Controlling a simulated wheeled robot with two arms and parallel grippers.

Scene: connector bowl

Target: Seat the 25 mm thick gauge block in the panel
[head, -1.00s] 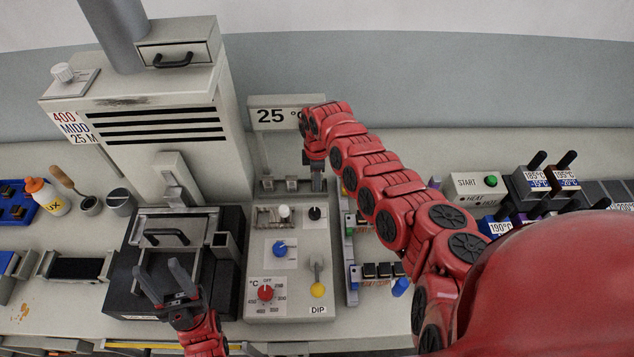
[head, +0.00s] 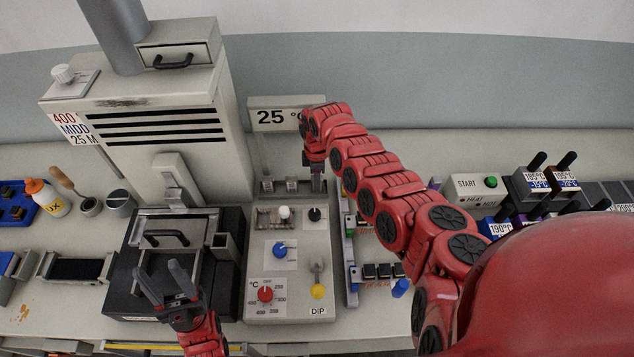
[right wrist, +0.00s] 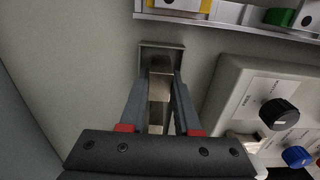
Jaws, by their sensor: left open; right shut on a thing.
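A metallic block (right wrist: 160,88), which I take for the gauge block, is between the fingers of my right gripper (right wrist: 160,112) in the right wrist view. The gripper is shut on it. Its far end is at a square metal frame (right wrist: 147,52); whether it is inside or only against it I cannot tell. In the head view the right gripper (head: 317,184) is at the back edge of the grey control panel (head: 262,312), and the block is mostly hidden. My left gripper (head: 160,276) is open and empty above the black box front of the furnace.
Two small metal pieces (head: 267,186) stand left of the right gripper. Knobs, including a black one (right wrist: 279,114), rise close by on the panel. A rail with coloured parts (right wrist: 235,14) runs along the top of the right wrist view. The furnace (head: 190,170) stands left.

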